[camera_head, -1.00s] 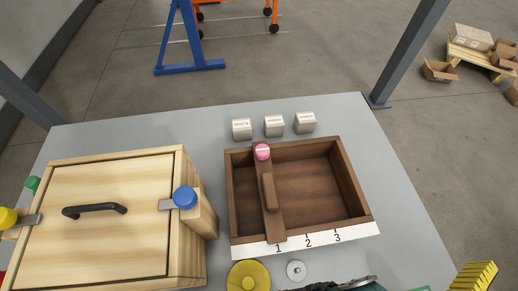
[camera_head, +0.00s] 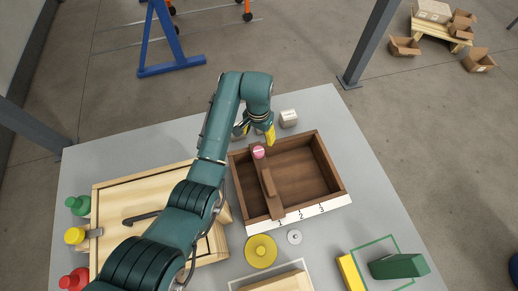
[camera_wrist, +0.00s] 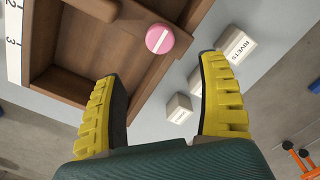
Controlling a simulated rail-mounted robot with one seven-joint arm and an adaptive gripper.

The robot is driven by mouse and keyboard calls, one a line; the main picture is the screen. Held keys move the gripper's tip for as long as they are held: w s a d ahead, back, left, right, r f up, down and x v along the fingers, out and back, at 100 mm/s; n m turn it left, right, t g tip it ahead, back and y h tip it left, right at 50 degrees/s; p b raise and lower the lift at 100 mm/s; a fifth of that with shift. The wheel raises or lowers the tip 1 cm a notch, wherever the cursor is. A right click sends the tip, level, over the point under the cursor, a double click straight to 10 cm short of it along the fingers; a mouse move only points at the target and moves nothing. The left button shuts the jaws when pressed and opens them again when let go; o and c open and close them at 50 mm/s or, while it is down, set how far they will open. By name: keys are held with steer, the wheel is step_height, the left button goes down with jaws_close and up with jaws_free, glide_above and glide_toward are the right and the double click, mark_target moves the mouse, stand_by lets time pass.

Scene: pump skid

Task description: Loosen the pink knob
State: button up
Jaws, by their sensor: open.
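The pink knob (camera_head: 259,152) sits on the far end of the brown wooden slider bar (camera_head: 268,186) in the brown tray (camera_head: 335,179). In the wrist view, the pink knob (camera_wrist: 160,39) shows a pale slot across its round top and lies beyond the fingertips, a little above the gap between them in the picture. My gripper (camera_wrist: 160,75) has its two yellow fingers spread wide with nothing between them. In the head view, my gripper (camera_head: 257,133) is at the tray's far edge, just beyond the knob, and my wrist partly hides it.
Small labelled blocks, one marked RIVETS (camera_wrist: 236,44) and another (camera_wrist: 179,108), lie close to my fingers. A yellow disc (camera_head: 260,251) and a white disc (camera_head: 294,237) lie in front of the tray.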

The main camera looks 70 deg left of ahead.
mark_target(258, 151)
step_height(258, 151, down, 12)
steer(key=b, duration=0.4)
steer(key=c, duration=1.2)
steer(key=shift+c, duration=0.2)
